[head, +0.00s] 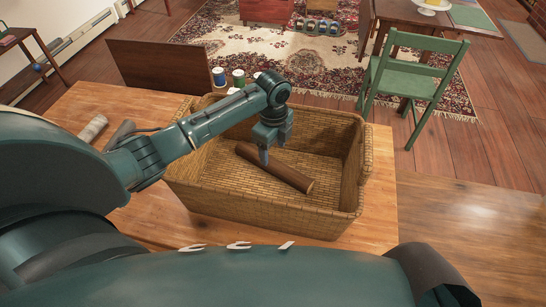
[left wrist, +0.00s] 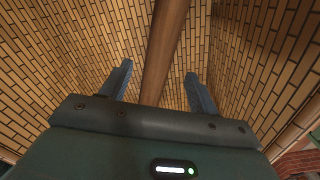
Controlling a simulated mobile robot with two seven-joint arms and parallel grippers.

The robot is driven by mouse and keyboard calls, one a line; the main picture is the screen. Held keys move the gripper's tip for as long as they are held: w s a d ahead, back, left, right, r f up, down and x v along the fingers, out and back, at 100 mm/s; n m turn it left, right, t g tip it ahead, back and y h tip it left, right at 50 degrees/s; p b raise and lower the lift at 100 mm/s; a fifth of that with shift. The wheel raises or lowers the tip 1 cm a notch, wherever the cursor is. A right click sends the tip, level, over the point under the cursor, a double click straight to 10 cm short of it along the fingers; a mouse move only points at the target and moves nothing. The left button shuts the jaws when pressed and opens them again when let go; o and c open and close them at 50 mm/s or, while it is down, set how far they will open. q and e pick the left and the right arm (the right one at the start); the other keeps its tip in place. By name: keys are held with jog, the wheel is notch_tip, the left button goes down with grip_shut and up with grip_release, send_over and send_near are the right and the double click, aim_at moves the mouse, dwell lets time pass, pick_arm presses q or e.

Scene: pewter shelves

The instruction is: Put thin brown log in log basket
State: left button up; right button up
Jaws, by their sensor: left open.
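The thin brown log (head: 280,170) lies inside the wicker log basket (head: 262,212), slanting across its floor. My left gripper (head: 264,158) is over the basket, pointing down at the log's far-left part. In the left wrist view the log (left wrist: 163,50) runs between the two spread fingers of my left gripper (left wrist: 157,90), with a gap on each side. The basket's woven inside (left wrist: 80,40) fills the background of that view. My right gripper is not in view.
The basket stands on a wooden table (head: 375,232). Two log-like rolls (head: 93,128) lie on the table at the left. Several small cans (head: 238,78) stand behind the basket. A green chair (head: 415,75) stands beyond, on the right.

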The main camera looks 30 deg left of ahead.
aim_at(273, 162)
pick_arm(q)
notch_tip(273, 162, up, 6)
jog(key=shift+f, duration=0.25)
dwell(0.5)
